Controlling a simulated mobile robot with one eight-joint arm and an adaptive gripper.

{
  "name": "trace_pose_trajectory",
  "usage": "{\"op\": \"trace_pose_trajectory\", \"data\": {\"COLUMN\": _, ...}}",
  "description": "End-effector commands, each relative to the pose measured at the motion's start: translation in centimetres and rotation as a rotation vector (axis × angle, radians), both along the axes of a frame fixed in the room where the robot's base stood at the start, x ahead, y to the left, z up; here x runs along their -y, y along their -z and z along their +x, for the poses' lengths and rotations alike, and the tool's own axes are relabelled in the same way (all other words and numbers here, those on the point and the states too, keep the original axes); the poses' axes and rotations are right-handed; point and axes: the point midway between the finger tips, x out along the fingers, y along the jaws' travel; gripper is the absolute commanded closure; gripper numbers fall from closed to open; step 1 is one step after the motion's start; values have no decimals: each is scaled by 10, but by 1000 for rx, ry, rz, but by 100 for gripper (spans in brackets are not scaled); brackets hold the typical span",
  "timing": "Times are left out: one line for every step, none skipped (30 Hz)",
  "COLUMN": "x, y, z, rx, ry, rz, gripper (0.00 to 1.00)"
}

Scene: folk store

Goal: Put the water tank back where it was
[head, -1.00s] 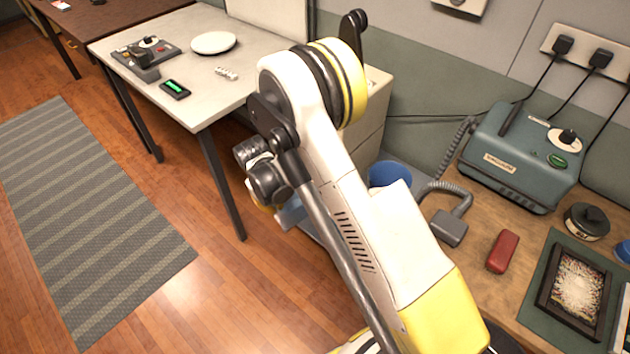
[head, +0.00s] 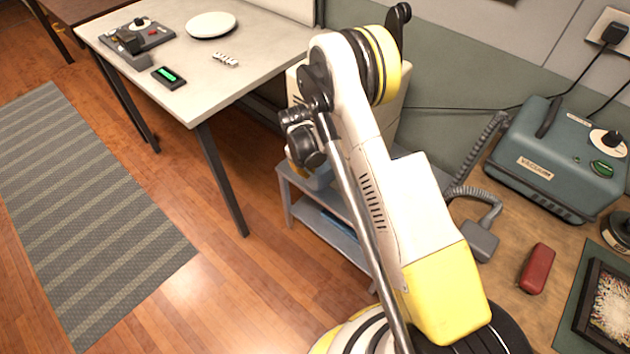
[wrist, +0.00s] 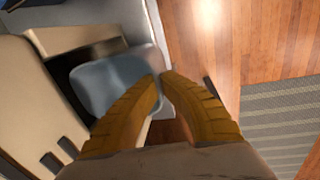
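The water tank looks like a blue-grey, partly see-through container. In the wrist view the tank (wrist: 112,82) is beside the dark opening of a cream appliance (wrist: 35,105). My gripper (wrist: 161,76) has its two yellow fingers nearly together at the tank's right edge and appears shut on it. In the head view a bit of the tank (head: 318,180) shows just below my gripper (head: 303,165); my wrist hides the rest. The cream appliance (head: 294,88) is partly hidden behind my arm. I cannot tell whether the tank touches it.
A grey shelf unit (head: 330,228) stands below my gripper. A white table (head: 205,85) with a plate (head: 211,25) is to the left. A teal vacuum box (head: 555,165) and a red case (head: 537,268) are on the wooden desk at right. Open floor lies at left.

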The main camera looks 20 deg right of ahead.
Motion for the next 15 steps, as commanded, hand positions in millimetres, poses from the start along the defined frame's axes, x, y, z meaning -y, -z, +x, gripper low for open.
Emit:
{"op": "trace_pose_trajectory", "data": {"x": 11, "y": 3, "z": 7, "rx": 1, "ry": 5, "rz": 0, "gripper": 100}}
{"op": "trace_pose_trajectory", "data": {"x": 16, "y": 3, "z": 10, "rx": 0, "ry": 3, "rz": 0, "gripper": 100}}
{"op": "trace_pose_trajectory", "data": {"x": 23, "y": 2, "z": 15, "rx": 0, "ry": 4, "rz": 0, "gripper": 100}}
{"op": "trace_pose_trajectory", "data": {"x": 27, "y": 2, "z": 18, "rx": 0, "ry": 4, "rz": 0, "gripper": 100}}
{"op": "trace_pose_trajectory", "data": {"x": 30, "y": 2, "z": 20, "rx": 0, "ry": 3, "rz": 0, "gripper": 100}}
{"op": "trace_pose_trajectory", "data": {"x": 29, "y": 10, "z": 19, "rx": 1, "ry": -1, "rz": 0, "gripper": 100}}
{"op": "trace_pose_trajectory", "data": {"x": 28, "y": 14, "z": 19, "rx": 1, "ry": -1, "rz": 0, "gripper": 100}}
{"op": "trace_pose_trajectory", "data": {"x": 28, "y": 17, "z": 19, "rx": 1, "ry": -1, "rz": 0, "gripper": 100}}
{"op": "trace_pose_trajectory", "data": {"x": 28, "y": 19, "z": 19, "rx": 1, "ry": -1, "rz": 0, "gripper": 100}}
{"op": "trace_pose_trajectory", "data": {"x": 28, "y": 20, "z": 19, "rx": 1, "ry": -1, "rz": 0, "gripper": 100}}
{"op": "trace_pose_trajectory", "data": {"x": 28, "y": 21, "z": 19, "rx": 1, "ry": 0, "rz": 0, "gripper": 100}}
{"op": "trace_pose_trajectory", "data": {"x": 28, "y": 23, "z": 19, "rx": 1, "ry": 0, "rz": 0, "gripper": 100}}
{"op": "trace_pose_trajectory", "data": {"x": 28, "y": 26, "z": 19, "rx": 1, "ry": 0, "rz": 0, "gripper": 100}}
{"op": "trace_pose_trajectory", "data": {"x": 28, "y": 29, "z": 19, "rx": 1, "ry": 0, "rz": 0, "gripper": 100}}
{"op": "trace_pose_trajectory", "data": {"x": 28, "y": 35, "z": 19, "rx": 0, "ry": 0, "rz": 0, "gripper": 100}}
